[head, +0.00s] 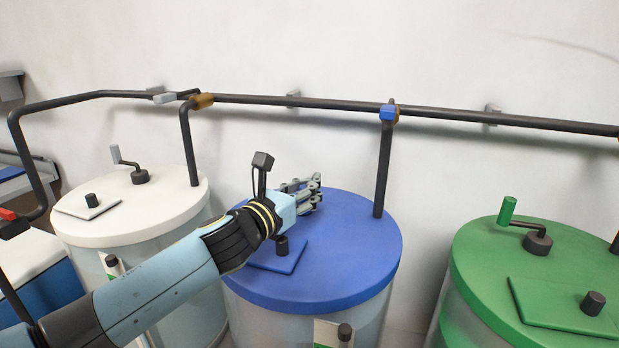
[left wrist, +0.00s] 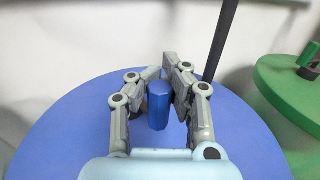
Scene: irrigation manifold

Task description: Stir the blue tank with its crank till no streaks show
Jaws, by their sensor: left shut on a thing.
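The blue tank (head: 345,250) stands in the middle of the head view, with a flat blue lid and a clear lower wall. Its lid (left wrist: 70,140) also fills much of the left wrist view. My left gripper (head: 312,190) is over the back of this lid. In the left wrist view its fingers (left wrist: 160,92) are shut around the upright blue crank handle (left wrist: 158,106). The rest of the crank is hidden by my gripper and arm. Whether streaks show in the tank cannot be told. My right gripper is not in view.
A white tank (head: 105,225) stands left and a green tank (head: 480,270) right, each with its own crank. A dark pipe (head: 260,99) runs along the wall.

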